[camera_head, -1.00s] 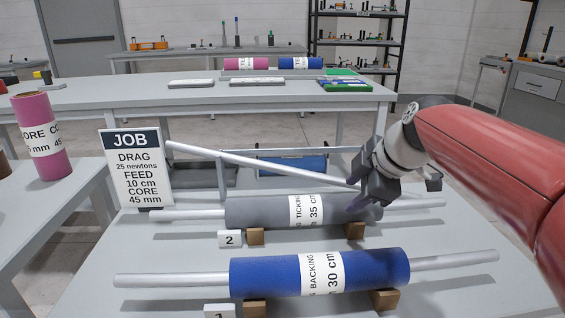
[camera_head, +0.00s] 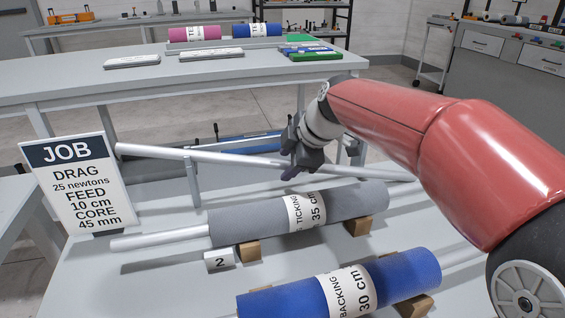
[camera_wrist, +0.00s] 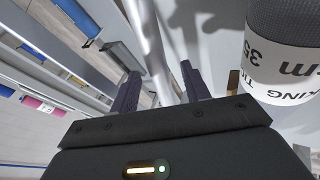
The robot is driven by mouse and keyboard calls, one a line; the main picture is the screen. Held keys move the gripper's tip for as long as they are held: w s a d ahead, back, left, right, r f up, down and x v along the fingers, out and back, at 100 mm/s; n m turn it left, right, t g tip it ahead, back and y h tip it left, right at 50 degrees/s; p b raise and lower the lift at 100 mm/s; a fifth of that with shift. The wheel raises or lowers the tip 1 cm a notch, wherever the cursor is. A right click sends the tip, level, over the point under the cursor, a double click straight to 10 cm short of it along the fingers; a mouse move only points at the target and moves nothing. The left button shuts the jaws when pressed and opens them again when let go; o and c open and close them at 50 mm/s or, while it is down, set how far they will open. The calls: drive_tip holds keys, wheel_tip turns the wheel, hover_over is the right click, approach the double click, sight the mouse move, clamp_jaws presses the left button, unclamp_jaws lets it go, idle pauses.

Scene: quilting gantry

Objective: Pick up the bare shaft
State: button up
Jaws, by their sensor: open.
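The bare shaft (camera_head: 205,157) is a long silvery rod lying raised at the back of the table, behind the grey roll. It slopes down slightly to the right and rests on an upright support near its left part. My gripper (camera_head: 303,170) is over the shaft's middle, fingers pointing down and hiding part of it. In the wrist view the shaft (camera_wrist: 148,45) runs between the two open fingers (camera_wrist: 156,92). I cannot tell whether either finger touches it.
A grey roll (camera_head: 260,216) on its own shaft lies on wooden blocks just in front, close to my gripper. A blue roll (camera_head: 290,302) lies nearer. A JOB sign (camera_head: 75,180) stands by the shaft's left end. A long table (camera_head: 220,75) stands behind.

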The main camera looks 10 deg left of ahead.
drive_tip(key=x, duration=0.2)
drive_tip(key=shift+w+a+f, duration=0.15)
drive_tip(key=shift+f, duration=0.1)
clamp_jaws()
drive_tip(key=shift+r, duration=0.15)
wheel_tip(320, 180, up, 19)
drive_tip(key=p, duration=0.3)
drive_tip(key=f+b, duration=0.1)
drive_tip(key=w+f+n+h+b, duration=0.1)
drive_tip(key=f, duration=0.1)
drive_tip(key=w+a+f+n+b, duration=0.1)
drive_tip(key=f+b, duration=0.1)
drive_tip(key=shift+w, duration=0.25)
drive_tip(key=shift+d, duration=0.1)
